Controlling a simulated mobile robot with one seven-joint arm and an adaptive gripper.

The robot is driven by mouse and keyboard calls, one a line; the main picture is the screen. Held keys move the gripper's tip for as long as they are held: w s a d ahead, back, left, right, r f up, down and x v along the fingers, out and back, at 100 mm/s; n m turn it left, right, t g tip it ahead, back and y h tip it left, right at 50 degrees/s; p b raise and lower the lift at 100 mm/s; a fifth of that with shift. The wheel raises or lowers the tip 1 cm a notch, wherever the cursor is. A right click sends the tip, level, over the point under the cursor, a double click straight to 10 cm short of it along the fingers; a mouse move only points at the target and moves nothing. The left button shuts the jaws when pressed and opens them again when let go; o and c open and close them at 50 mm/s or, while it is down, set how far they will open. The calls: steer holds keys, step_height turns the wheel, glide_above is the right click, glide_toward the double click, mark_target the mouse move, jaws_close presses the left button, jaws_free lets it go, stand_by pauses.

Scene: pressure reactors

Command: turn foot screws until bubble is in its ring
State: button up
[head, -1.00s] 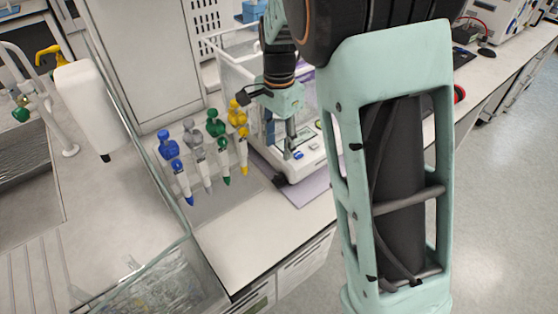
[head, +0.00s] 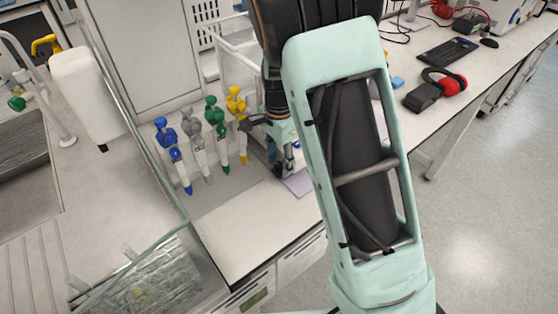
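The balance is mostly hidden behind my arm. Part of its clear draft shield (head: 228,66) shows to the left of my arm, and an edge of the lilac mat (head: 298,184) under it shows at the front. The foot screws, bubble and ring cannot be made out. My gripper (head: 284,166) points down at the front of the balance, close to the mat. Its fingertips are small and partly covered by my arm, so I cannot tell whether they are open or shut, or touching anything.
Several pipettes in blue, grey, green and yellow (head: 237,105) stand just left of my gripper. A glass panel edge (head: 150,170) runs farther left. Red ear defenders (head: 452,82) and a keyboard (head: 449,51) lie on the right bench. The front bench strip (head: 245,235) is clear.

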mark_target(279, 165)
jaws_close()
steer(key=shift+n, duration=0.8)
jaws_free()
step_height(279, 165, up, 12)
stand_by(0.5)
